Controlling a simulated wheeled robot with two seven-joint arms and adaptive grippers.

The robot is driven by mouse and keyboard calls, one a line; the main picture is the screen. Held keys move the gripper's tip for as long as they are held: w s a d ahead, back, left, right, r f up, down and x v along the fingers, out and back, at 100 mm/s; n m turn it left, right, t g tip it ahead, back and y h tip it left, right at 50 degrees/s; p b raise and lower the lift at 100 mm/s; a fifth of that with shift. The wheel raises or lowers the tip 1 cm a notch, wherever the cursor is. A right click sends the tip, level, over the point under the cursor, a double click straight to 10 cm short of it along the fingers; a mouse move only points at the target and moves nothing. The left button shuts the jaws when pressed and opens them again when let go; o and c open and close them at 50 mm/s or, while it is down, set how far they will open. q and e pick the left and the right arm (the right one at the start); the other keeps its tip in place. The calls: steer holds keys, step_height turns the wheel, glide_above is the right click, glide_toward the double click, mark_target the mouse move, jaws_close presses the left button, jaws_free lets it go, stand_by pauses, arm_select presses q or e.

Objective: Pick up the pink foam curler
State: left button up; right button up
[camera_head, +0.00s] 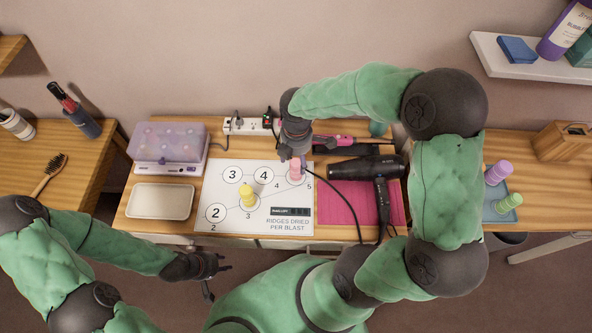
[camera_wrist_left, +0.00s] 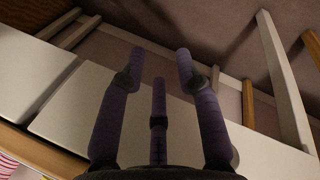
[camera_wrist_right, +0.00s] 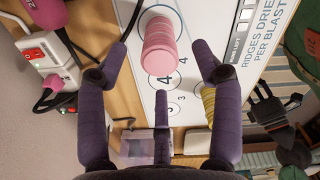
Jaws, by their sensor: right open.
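The pink foam curler (camera_head: 295,173) stands upright on the white numbered sheet (camera_head: 228,178), near its right edge. My right gripper (camera_head: 291,155) is close above and behind it, partly overlapping its top in the head view. In the right wrist view the curler (camera_wrist_right: 160,46) shows between and beyond the spread fingers of the right gripper (camera_wrist_right: 163,75), with visible gaps on both sides. My left gripper (camera_head: 216,270) is open and empty in front of the table; its fingers (camera_wrist_left: 160,65) are spread in the left wrist view.
A yellow curler (camera_head: 248,197) stands on the same sheet. A black hair dryer (camera_head: 362,170) lies on a pink mat (camera_head: 338,207) to the right. A power strip (camera_head: 247,126) is behind. A white tray (camera_head: 160,201) and lilac curler box (camera_head: 168,146) are left.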

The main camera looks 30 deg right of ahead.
step_height(320, 180, down, 5)
steer(key=shift+w+f+b, duration=0.1)
steer(key=shift+f+b, duration=0.1)
steer(key=shift+b, duration=1)
steer(key=c, duration=1.2)
